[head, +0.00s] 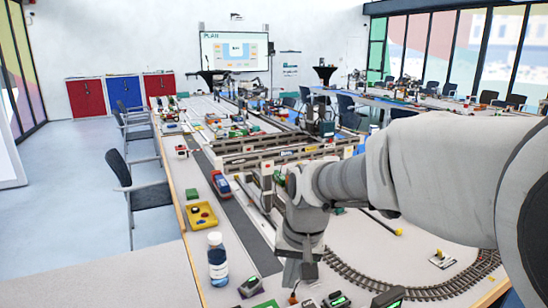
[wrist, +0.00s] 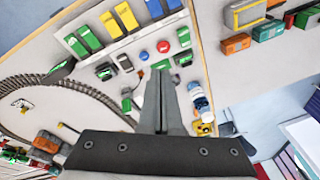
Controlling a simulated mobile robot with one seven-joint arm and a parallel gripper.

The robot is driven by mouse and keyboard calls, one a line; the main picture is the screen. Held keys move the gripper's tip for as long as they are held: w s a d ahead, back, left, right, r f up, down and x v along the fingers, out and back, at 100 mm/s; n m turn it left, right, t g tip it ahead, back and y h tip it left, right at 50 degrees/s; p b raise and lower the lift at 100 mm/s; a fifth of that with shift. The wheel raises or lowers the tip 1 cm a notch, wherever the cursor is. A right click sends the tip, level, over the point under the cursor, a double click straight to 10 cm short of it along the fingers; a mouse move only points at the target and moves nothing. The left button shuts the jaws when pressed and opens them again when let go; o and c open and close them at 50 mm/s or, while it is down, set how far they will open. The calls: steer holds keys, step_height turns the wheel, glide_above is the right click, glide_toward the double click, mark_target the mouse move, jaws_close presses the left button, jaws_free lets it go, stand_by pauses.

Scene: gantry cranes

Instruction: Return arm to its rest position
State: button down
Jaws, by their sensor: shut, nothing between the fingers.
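My arm reaches in from the right in the head view and bends down over the near part of the long table. My gripper (head: 298,270) points down near the table's front end. In the wrist view my gripper (wrist: 166,75) has its two fingers pressed together, with nothing between them. The fingers hang above the table top, among small model vehicles and a red button. I cannot tell their exact height above the table.
A bottle with a blue label (head: 217,260) stands left of my gripper. A yellow tray (head: 201,215) and a chair (head: 146,195) are farther left. A curved toy track (head: 410,292) lies to the right. Model gantry structures (head: 270,155) stand behind. The left floor is open.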

steer(key=s+d+r+t, duration=0.1)
steer(key=s+d+r, duration=0.2)
steer(key=s+d, duration=0.2)
steer(key=s+d+r+t+h, duration=0.1)
steer(key=s+d+r+t, duration=0.1)
steer(key=s+d, duration=0.4)
steer(key=s+r, duration=0.1)
steer(key=s, duration=0.4)
steer(key=shift+r+n+h, duration=0.2)
steer(key=shift+n+h, duration=0.1)
